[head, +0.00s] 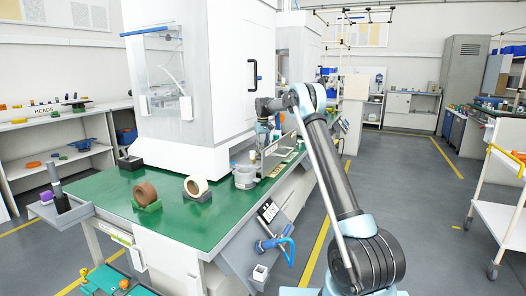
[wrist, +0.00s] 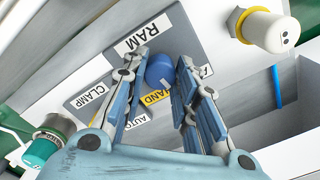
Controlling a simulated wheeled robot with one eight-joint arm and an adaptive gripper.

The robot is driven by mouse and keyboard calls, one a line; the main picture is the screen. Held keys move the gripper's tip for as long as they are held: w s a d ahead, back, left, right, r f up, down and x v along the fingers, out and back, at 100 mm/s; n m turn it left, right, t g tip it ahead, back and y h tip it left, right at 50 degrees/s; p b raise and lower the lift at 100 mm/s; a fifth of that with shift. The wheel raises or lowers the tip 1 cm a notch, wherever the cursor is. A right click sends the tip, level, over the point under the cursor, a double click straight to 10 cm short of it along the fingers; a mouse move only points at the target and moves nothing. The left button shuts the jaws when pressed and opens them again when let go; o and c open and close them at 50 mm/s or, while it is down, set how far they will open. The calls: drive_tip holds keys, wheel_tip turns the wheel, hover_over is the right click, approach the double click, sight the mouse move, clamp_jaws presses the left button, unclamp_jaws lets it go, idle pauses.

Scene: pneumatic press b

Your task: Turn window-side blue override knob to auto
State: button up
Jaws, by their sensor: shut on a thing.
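In the wrist view, a round blue knob (wrist: 160,70) stands out of a grey plate marked RAM (wrist: 141,38). My gripper (wrist: 163,62) has one finger on each side of the knob and is shut on it. A yellow HAND label (wrist: 155,98) lies just below the knob, with an AUTO label (wrist: 134,121) lower, partly behind the left finger. In the head view, the knob and my fingertips cannot be made out.
The wrist view shows a white cap with a yellow collar (wrist: 265,30) at upper right and a teal knob (wrist: 40,150) at lower left. In the head view, tape rolls (head: 197,186) lie on the green bench (head: 170,222) before the white press cabinet (head: 205,90). Open floor lies right.

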drive_tip(key=n, duration=0.6)
drive_tip(key=shift+n, duration=0.3)
idle(0.4)
drive_tip(key=o, duration=1.1)
wheel_tip(320, 180, up, 12)
drive_tip(key=shift+w+f, duration=0.1)
drive_tip(key=shift+d, duration=0.1)
